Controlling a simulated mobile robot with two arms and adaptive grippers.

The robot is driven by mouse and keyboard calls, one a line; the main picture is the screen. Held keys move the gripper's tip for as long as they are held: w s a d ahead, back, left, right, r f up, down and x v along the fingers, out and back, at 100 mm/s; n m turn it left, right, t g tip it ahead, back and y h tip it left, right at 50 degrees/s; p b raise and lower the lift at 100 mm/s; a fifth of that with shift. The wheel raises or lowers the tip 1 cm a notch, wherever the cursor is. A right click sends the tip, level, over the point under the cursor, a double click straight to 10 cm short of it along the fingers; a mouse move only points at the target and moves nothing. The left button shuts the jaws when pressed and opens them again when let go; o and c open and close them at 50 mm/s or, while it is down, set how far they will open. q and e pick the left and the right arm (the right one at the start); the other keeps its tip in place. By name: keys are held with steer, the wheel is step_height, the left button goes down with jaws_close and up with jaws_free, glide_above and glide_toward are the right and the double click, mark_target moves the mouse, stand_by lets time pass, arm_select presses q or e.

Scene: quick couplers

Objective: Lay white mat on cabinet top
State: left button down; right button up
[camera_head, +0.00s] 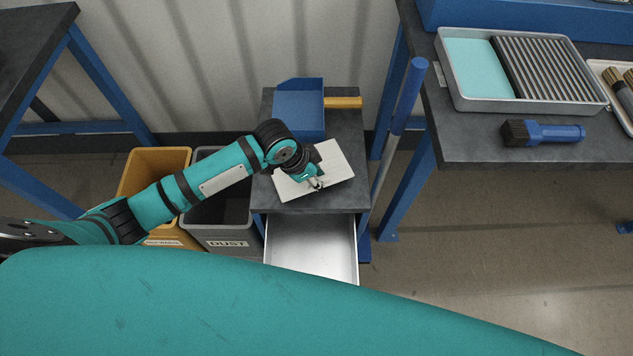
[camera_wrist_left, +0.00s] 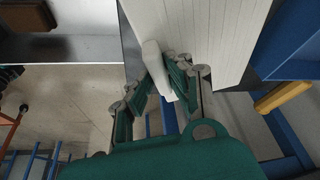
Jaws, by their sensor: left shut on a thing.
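The white mat (camera_head: 334,168) shows over the dark cabinet top (camera_head: 310,203), turned at an angle to its edges. I cannot tell whether it lies flat on the top or is held just above it. My left gripper (camera_head: 315,183) is over the mat's front middle and covers part of it. In the left wrist view, the fingers (camera_wrist_left: 168,84) are shut on a white part of the mat, and the ridged mat (camera_wrist_left: 195,35) spreads out beyond them. My right gripper is not in view.
A blue dustpan (camera_head: 298,108) and a yellow handle (camera_head: 343,102) occupy the back of the cabinet top. The drawer (camera_head: 312,248) below stands open and looks empty. Yellow (camera_head: 152,170) and grey (camera_head: 222,235) bins stand left. A workbench (camera_head: 470,150) with a tray is right.

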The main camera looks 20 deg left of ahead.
arm_select(q)
steer(key=shift+w+f, duration=0.15)
steer(key=shift+f, duration=0.7)
steer(key=shift+w+f, duration=0.1)
steer(key=shift+f, duration=0.75)
steer(key=c, duration=1.2)
jaws_free()
steer(key=shift+c, duration=0.2)
steer(key=p+v, duration=0.1)
steer(key=v, duration=1.1)
